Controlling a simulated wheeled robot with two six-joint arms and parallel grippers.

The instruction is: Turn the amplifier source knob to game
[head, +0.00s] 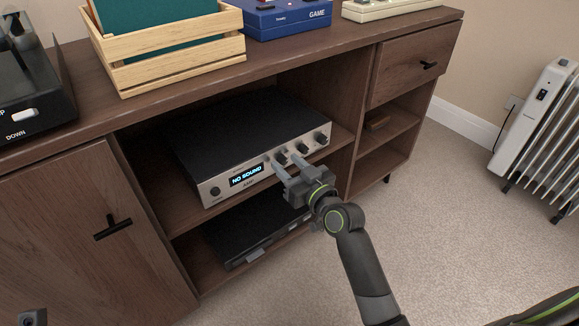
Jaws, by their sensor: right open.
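The amplifier (235,130) is a black box with a silver front, on the upper open shelf of the wooden cabinet. Its lit display (247,175) reads "NO SOUND". Several dark knobs sit on its front: one at the left end (215,190) and others to the right of the display, including the rightmost knob (321,138). Their labels are too small to read. My right gripper (283,163) is open in front of the knobs right of the display, its fingertips close to the panel. I cannot tell whether they touch a knob.
A black device (228,245) lies on the shelf below. On the cabinet top (290,58) stand a wooden crate (170,68), a blue box marked "GAME" (290,22) and a black device at left (25,95). A white radiator (545,115) stands at right. Carpet in front is clear.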

